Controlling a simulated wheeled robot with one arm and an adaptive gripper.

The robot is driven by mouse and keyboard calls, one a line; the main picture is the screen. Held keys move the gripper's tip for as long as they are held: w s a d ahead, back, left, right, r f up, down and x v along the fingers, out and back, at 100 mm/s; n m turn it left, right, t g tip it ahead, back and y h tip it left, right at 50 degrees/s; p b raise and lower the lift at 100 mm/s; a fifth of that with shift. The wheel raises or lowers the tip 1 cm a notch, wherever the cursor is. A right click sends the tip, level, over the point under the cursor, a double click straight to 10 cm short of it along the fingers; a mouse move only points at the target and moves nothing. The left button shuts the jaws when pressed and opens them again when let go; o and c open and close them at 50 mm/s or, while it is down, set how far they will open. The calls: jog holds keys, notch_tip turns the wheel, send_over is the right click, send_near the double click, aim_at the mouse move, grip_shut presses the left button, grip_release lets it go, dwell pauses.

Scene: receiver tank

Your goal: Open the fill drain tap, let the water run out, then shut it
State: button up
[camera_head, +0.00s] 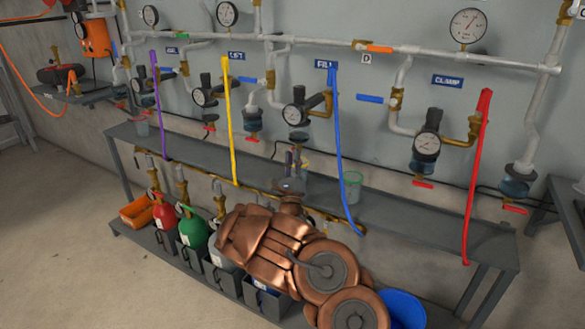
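The blue FILL label (325,64) is on the wall at upper centre. A blue hose (340,140) hangs beside it, and a regulator with a gauge (293,115) is to its lower left. A small red tap handle (299,136) shows below that gauge. It appears to belong to the fill line, but I cannot tell whether it is open or shut. No running water is visible.
A grey shelf (410,205) runs below the pipes, with a clear green-rimmed cup (352,186) right of my gripper. Yellow (229,120), purple (157,105) and red (475,180) hoses hang across it. A blue bucket (403,309) stands below. Floor at left is clear.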

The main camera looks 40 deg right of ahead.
jog(key=v, duration=1.2)
dwell(0.7)
